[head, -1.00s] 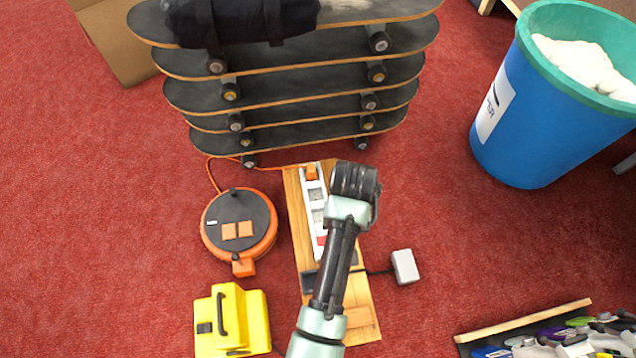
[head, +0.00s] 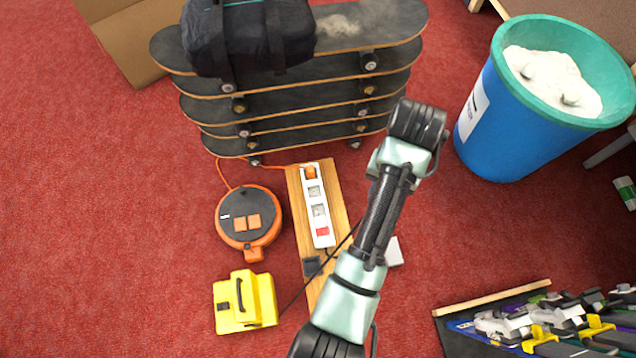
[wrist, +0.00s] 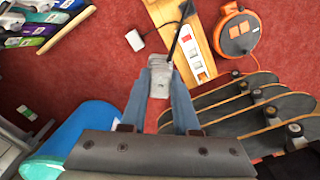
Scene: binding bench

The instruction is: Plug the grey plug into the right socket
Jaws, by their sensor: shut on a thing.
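The grey plug (wrist: 159,80) is held between the two fingers of my gripper (wrist: 160,92) in the wrist view, with a black cable running from it. In the head view the plug and fingertips are hidden behind my wrist. The white power strip (head: 325,241) lies on a wooden board, left of my arm in the head view. An orange plug (head: 310,172) sits in its far end. Two sockets, one (head: 314,191) beyond the other (head: 319,210), show empty, with a red switch nearer. The strip also shows in the wrist view (wrist: 197,62), apart from the plug.
An orange cable reel (head: 233,217) and a yellow case (head: 243,302) stand left of the board (head: 338,200). A white block (head: 393,251) lies right of it. Stacked skateboards (head: 290,110) stand behind, a blue bin (head: 490,125) at the right, and a tool tray (head: 450,310) at the front right.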

